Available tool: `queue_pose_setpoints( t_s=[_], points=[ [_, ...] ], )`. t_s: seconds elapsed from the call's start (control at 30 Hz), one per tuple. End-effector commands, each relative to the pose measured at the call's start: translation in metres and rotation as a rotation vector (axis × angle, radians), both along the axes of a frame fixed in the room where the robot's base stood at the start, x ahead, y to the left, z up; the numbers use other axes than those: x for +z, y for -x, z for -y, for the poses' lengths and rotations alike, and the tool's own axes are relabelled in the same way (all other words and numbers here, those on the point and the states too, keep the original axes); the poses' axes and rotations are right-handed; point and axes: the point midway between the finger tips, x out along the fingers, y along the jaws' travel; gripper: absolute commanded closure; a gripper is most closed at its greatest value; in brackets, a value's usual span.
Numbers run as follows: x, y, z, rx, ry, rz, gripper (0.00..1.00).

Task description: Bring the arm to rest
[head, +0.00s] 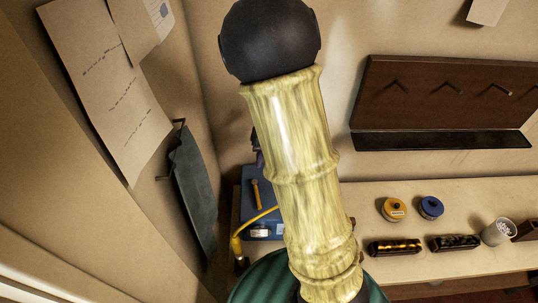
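A thick, pale yellow-green streaked arm link with a dark round joint at its top rises through the middle of the head view; I take it to be part of my own arm. It stands nearly upright, leaning a little left toward the top. My gripper does not show in this view, so I cannot see whether it is open or shut, or holds anything. The arm hides part of the bench and wall behind it.
A pale bench (462,203) runs along the right, bearing yellow (394,209) and blue (431,207) tins, two dark patterned cases (395,247) and a cup (497,232). A dark wooden peg board (440,92) hangs above. A dark apron-like cloth (192,190) hangs on the left wall.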

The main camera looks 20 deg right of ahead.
Motion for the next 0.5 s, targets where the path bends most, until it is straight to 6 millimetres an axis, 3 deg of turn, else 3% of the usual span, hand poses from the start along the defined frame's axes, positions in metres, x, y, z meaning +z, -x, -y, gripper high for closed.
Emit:
queue_pose_setpoints(
  t_s=[0.13,0.5],
  points=[
    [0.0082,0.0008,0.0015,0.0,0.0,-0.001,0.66],
    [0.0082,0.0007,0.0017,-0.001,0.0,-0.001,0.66]
  ],
)
